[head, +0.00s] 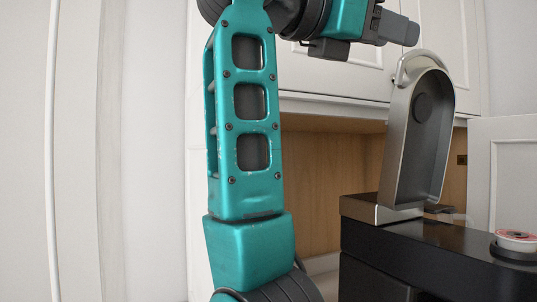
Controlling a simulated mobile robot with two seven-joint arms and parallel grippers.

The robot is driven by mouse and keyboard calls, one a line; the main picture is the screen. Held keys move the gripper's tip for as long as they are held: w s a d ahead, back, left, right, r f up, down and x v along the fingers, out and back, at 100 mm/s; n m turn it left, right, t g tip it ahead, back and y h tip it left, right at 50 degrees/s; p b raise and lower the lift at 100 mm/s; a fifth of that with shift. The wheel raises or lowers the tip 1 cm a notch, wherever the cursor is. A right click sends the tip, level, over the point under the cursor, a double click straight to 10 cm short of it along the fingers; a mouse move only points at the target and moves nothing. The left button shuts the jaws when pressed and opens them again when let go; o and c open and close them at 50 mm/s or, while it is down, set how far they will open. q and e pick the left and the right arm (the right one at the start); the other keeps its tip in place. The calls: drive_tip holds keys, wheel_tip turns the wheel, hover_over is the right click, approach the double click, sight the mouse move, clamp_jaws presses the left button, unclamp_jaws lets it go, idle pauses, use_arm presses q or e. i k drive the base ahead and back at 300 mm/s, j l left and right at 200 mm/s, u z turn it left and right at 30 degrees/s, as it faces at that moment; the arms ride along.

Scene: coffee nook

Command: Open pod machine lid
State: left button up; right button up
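The pod machine is at the right in the head view, with a black body (400,262) and a metal-topped block at its near left corner. Its silver lid (398,150) stands steeply upright, leaning a little right, with its hollow inner side and a round dark disc showing. A curved pale handle (424,62) is at the lid's top.
A small round red-and-white item (516,240) sits on a dark round holder at the right edge. White cupboard doors (340,75) are behind, above an open wooden niche (335,170). My teal arm blocks the middle left.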

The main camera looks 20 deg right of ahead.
sight(422, 112)
drive_tip(key=k+j, duration=0.8)
drive_tip(key=j, duration=0.1)
